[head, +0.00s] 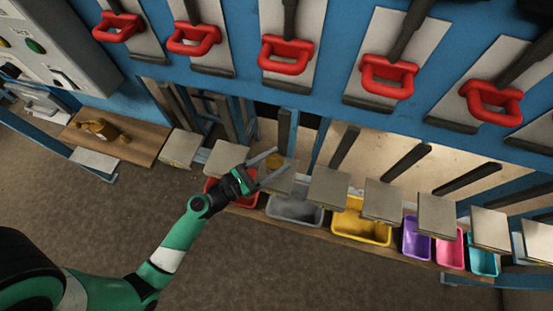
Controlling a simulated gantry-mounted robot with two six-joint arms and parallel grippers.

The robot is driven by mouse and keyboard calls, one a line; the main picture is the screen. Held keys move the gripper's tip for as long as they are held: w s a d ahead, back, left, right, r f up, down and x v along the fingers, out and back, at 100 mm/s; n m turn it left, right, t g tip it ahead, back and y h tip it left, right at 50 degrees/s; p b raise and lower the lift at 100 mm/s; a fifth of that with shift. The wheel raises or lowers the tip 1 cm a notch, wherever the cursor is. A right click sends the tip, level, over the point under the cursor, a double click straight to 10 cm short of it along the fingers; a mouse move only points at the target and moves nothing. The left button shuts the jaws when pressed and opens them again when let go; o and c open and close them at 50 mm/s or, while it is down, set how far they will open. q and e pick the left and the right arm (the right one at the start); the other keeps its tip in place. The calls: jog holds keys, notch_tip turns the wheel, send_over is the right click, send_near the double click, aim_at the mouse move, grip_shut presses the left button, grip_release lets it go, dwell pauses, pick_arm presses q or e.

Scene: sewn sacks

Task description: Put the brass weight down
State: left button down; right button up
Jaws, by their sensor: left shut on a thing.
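The brass weight (274,161) is a small round yellowish piece. My left gripper (279,160) is shut on it, one finger on each side. The weight shows at the back edge of a grey plate (280,181) in the row. I cannot tell whether it touches the plate or is held above it. My green left arm comes in from the lower left. My right gripper is not in view.
Grey plates stand in a row, with coloured bins below, such as a red bin (216,186), a grey bin (294,211) and a yellow bin (362,228). Red handles (287,54) hang above. A brass-coloured object (101,129) sits on a wooden shelf (140,146) at left.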

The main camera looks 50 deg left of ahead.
aim_at(277, 164)
pick_arm(q)
jog(key=shift+w+a+f+b, duration=0.1)
jog(key=shift+w+f+b, duration=0.2)
jog(key=shift+f+b, duration=0.5)
jog(key=shift+w+a+f+b, duration=0.1)
jog(key=shift+w+f+b, duration=0.15)
jog(key=shift+f+b, duration=0.55)
jog(key=shift+f, duration=0.45)
jog(key=shift+s, duration=0.1)
jog(key=shift+r, duration=0.1)
jog(key=shift+c, duration=0.6)
grip_release()
jog(key=shift+f, duration=0.25)
